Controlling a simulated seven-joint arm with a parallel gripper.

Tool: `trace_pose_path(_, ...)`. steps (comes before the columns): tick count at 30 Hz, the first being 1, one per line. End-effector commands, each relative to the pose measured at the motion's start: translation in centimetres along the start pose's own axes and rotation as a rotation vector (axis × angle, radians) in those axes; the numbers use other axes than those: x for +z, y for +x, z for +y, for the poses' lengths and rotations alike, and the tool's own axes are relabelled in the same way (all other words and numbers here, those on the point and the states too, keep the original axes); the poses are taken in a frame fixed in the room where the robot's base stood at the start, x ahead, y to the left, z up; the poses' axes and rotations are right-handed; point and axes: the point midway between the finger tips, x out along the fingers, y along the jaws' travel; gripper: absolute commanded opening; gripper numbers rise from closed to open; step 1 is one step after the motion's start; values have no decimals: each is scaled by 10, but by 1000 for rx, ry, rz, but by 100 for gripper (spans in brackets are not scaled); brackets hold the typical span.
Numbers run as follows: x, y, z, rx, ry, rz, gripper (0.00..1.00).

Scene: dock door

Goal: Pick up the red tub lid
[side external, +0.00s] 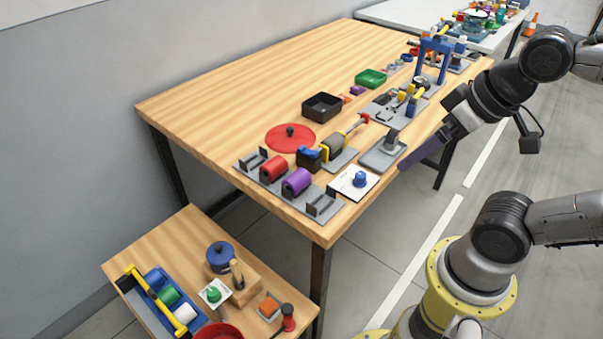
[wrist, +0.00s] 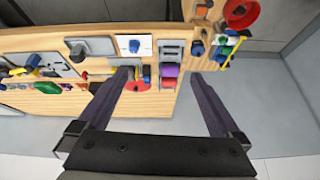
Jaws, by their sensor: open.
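The red tub lid (side external: 290,138) is a flat round disc with a small dark knob, lying on the wooden table. In the wrist view the red lid (wrist: 141,87) shows as a red patch beside my left-hand finger, partly hidden by the finger and by the tool in front of it. My gripper (side external: 406,164) is off the table's right front edge, well apart from the lid, with the grey plates and the tool between them. In the wrist view my gripper (wrist: 160,76) has its two long dark fingers wide apart, with nothing held between them.
A rack with red and purple rollers (side external: 296,182), a yellow-and-grey tool (side external: 334,147) and a white plate with a blue knob (side external: 359,180) stand near the lid. A black tray (side external: 322,106) is behind it. Bare table lies to its left. A lower cluttered table (side external: 150,238) stands in front.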

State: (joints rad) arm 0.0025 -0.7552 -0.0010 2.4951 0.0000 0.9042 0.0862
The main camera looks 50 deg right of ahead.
Motion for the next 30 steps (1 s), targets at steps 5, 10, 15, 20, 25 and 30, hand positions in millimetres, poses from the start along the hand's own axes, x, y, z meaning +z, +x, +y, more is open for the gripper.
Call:
trace_pose_path(5,2,3,0,0,-86,-7,77)
trace_pose_path(10,2,3,0,-1,-91,-7,62)
trace_pose_path(15,1,2,0,-1,-90,-7,62)
trace_pose_path(20,2,2,0,-1,-130,-10,62)
trace_pose_path(25,0,-7,-2,-8,-316,-27,62)
trace_pose_path(30,-42,-40,-8,-19,-572,-1,62)
